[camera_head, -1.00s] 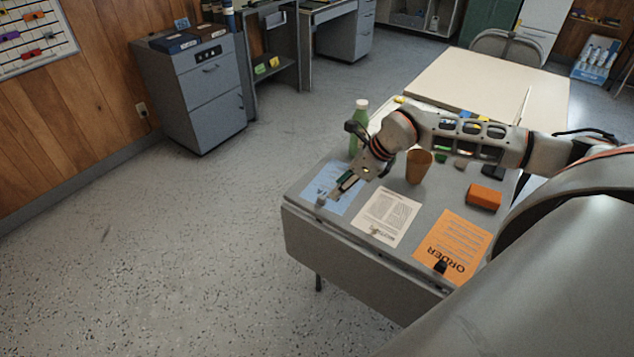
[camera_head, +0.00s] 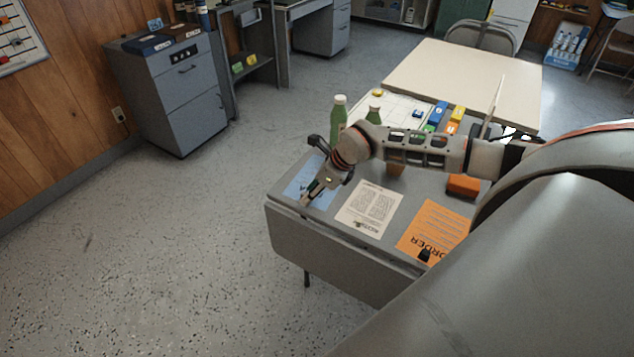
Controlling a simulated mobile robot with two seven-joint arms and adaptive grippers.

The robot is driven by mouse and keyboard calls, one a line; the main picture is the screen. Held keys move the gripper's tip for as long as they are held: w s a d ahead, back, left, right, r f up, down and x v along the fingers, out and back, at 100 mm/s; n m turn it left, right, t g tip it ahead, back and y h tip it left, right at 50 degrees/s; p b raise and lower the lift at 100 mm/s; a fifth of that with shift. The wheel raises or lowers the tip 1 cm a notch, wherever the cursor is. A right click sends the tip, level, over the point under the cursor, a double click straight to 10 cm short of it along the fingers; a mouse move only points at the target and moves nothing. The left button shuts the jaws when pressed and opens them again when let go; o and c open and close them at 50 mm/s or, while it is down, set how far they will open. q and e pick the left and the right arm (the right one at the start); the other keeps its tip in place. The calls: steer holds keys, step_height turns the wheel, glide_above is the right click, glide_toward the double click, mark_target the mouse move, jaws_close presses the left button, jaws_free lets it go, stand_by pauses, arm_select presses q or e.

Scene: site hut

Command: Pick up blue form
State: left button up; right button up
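The blue form (camera_head: 295,188) lies flat at the front left corner of the grey table (camera_head: 352,256), close to the table's front edge. My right gripper (camera_head: 308,194) points down over this form, and its fingers and wrist hide the form's middle. The fingertips are near the form's front edge; I cannot tell whether they touch the paper. The fingers are small and dark here, so whether they are open or shut is unclear. My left gripper is out of view.
A white form (camera_head: 368,207) and an orange form (camera_head: 432,230) lie to the right. Behind my arm stand green bottles (camera_head: 338,118) and a mostly hidden orange-brown cup (camera_head: 396,170). An orange block (camera_head: 463,186) lies at the right. The floor left of the table is clear.

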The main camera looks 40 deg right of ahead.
jaws_close()
steer(key=shift+r, duration=0.1)
